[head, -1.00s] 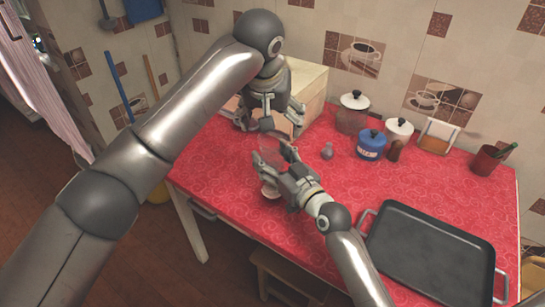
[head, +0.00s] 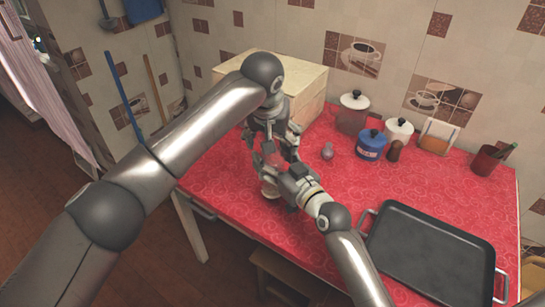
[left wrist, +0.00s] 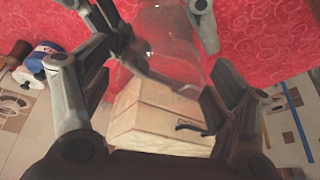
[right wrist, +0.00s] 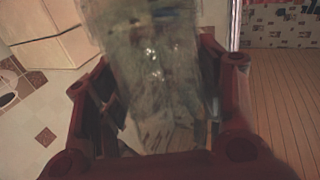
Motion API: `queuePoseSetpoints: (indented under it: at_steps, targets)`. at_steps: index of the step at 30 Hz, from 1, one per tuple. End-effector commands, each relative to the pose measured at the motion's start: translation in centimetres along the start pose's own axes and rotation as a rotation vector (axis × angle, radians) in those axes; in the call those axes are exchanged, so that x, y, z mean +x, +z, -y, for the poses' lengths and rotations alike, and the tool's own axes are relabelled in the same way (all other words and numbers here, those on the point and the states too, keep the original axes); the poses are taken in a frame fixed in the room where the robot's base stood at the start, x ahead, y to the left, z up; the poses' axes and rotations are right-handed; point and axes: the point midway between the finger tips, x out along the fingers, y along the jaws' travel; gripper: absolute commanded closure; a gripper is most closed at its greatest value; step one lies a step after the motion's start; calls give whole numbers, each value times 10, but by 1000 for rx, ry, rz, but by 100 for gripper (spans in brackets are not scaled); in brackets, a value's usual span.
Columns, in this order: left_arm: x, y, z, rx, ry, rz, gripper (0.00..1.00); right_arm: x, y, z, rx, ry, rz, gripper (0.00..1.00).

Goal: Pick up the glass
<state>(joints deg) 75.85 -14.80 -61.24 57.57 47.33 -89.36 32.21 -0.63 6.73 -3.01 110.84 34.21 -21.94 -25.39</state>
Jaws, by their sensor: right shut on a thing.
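The glass is clear and see-through. In the right wrist view the glass (right wrist: 150,70) stands large between the fingers of my right gripper. My right gripper (head: 276,174) is shut on it above the red table. The glass also shows faintly in the left wrist view (left wrist: 165,48), between the spread fingers of my left gripper (left wrist: 165,85). My left gripper is open, with its fingers on either side of the glass; whether they touch it is unclear. In the head view the two grippers meet and hide most of the glass.
A wooden box (head: 303,80) stands behind my left gripper. A grey pear-shaped item (head: 327,151), a blue pot (head: 371,146) and lidded jars (head: 352,115) stand to the right. A black tray (head: 430,260) fills the front right. The table's left front is clear.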

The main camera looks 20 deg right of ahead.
Motion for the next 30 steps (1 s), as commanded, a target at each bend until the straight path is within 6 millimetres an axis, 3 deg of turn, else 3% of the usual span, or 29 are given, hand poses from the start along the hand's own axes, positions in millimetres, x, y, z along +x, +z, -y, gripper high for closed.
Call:
queuePoseSetpoints:
  at_steps: [2,13,23,30]
  targets:
    - [0,0,0,0,0,0,35,0,0,0,1,-1,0,68]
    - [0,0,0,-1,-1,0,82,0,0,0,1,-1,0,68]
    - [-8,-4,0,0,-1,-3,84,0,0,0,0,0,0,68]
    - [-50,-21,0,0,-1,-4,84,0,0,0,0,0,1,68]
